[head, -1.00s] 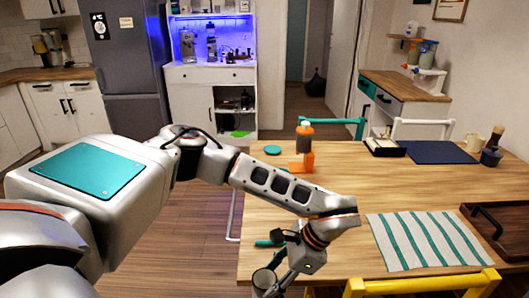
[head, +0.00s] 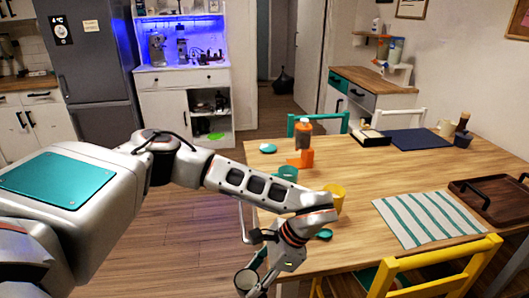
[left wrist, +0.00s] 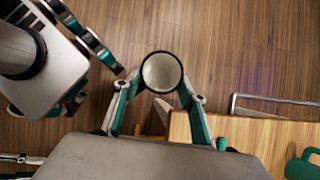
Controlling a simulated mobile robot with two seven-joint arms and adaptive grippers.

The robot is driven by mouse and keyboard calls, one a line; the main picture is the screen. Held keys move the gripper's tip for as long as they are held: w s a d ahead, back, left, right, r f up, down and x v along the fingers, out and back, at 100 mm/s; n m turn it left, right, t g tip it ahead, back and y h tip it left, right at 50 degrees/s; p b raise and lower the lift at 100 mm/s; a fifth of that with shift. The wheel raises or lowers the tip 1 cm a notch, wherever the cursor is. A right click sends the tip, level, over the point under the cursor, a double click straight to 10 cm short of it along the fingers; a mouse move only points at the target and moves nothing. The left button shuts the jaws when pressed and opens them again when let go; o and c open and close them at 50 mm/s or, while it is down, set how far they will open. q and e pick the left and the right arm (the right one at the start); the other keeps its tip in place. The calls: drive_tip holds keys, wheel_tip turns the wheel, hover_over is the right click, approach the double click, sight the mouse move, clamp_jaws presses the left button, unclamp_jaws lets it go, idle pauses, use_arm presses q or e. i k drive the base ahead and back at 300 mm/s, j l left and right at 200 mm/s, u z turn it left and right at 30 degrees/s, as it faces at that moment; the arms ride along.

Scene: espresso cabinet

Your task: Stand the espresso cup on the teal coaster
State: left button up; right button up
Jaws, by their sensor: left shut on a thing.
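The espresso cup (head: 247,281), pale with a dark rim, is held in my left gripper (head: 262,258), low beside the table's near left edge. In the left wrist view the cup (left wrist: 162,72) sits between both fingers of my left gripper (left wrist: 157,92), its open mouth facing the camera, with wooden floor behind it. A flat teal disc that looks like the coaster (head: 268,148) lies at the table's far left, with a pale spot on it.
A small teal object (head: 325,235) lies near my arm. A striped cloth (head: 432,217), a brown tray (head: 492,200) and a yellow chair (head: 440,268) are right.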

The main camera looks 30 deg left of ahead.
sight(266, 147)
drive_tip(key=k+j+z, duration=0.1)
drive_tip(key=j, duration=0.3)
drive_tip(key=j+z, duration=0.1)
drive_tip(key=j, duration=0.3)
drive_tip(key=j+z, duration=0.1)
drive_tip(key=j, duration=0.3)
drive_tip(key=k+j+z, duration=0.15)
drive_tip(key=j, duration=0.25)
drive_tip(key=i+j+z, duration=0.1)
drive_tip(key=j, duration=0.75)
drive_tip(key=i+j+z, duration=0.1)
drive_tip(key=j, duration=0.5)
drive_tip(key=i+j+z, duration=0.15)
drive_tip(key=j, duration=0.45)
drive_tip(key=i+j+z, duration=0.1)
drive_tip(key=j, duration=0.55)
drive_tip(key=i+j+z, duration=0.15)
drive_tip(key=j, duration=0.45)
drive_tip(key=i, duration=0.2)
drive_tip(key=i+l, duration=0.15)
